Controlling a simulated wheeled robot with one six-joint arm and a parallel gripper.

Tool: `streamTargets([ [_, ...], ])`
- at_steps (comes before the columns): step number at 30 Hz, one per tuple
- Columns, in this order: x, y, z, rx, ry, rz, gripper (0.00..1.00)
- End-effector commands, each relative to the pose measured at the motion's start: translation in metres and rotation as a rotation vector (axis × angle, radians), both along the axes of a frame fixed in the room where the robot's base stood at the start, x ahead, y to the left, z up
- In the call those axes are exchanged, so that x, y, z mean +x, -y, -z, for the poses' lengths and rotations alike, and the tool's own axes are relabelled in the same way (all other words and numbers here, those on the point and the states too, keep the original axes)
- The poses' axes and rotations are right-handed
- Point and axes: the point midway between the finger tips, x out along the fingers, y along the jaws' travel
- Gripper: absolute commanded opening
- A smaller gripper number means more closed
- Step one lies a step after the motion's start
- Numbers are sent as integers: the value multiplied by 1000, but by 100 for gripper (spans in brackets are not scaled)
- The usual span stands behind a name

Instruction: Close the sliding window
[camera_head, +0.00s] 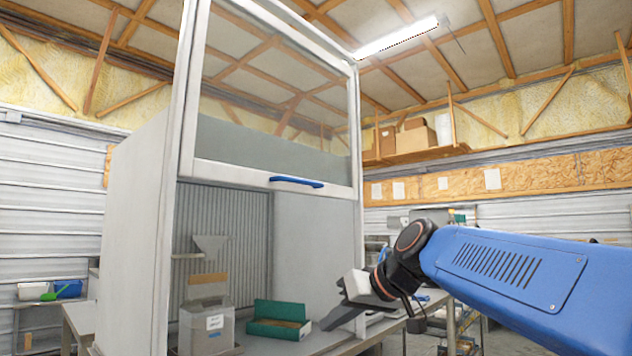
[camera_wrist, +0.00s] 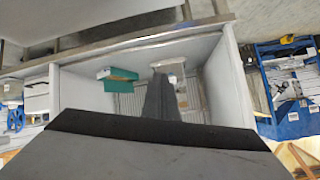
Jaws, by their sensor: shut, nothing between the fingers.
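The sliding window (camera_head: 270,155) is a clear pane in a white frame at the front of a tall white cabinet (camera_head: 135,230). It stands raised, with the cabinet's lower front open beneath it. A blue bar handle (camera_head: 297,182) sits on its bottom rail. My gripper (camera_head: 330,320) is below and a little right of the handle, at the lower right of the opening, apart from the handle. Its fingers are shut and empty, pointing down-left. In the wrist view my dark fingers (camera_wrist: 160,90) point toward the cabinet interior; I cannot make out the handle there.
Inside the cabinet stand a grey hopper box (camera_head: 207,325) and a green open box (camera_head: 279,320), which also shows in the wrist view (camera_wrist: 120,80). A small table with a blue bin (camera_head: 69,289) is at the left. A blue-framed rack (camera_wrist: 285,85) stands beside the cabinet.

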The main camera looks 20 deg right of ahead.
Motion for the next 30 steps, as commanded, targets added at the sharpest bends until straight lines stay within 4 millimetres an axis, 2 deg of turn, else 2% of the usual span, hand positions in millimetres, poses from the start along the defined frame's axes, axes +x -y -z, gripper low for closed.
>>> streamTargets([
  [1,22,5,-31,18,54,-9,0],
  [6,83,21,-139,63,267,-56,0],
  [12,135,52,-258,85,532,-97,0],
  [15,150,68,-306,85,646,-111,0],
  [18,157,80,-340,84,733,-119,0],
  [21,161,87,-359,79,787,-124,0],
  [26,166,88,-369,79,812,-129,0],
  [30,178,80,-371,79,811,-129,0],
])
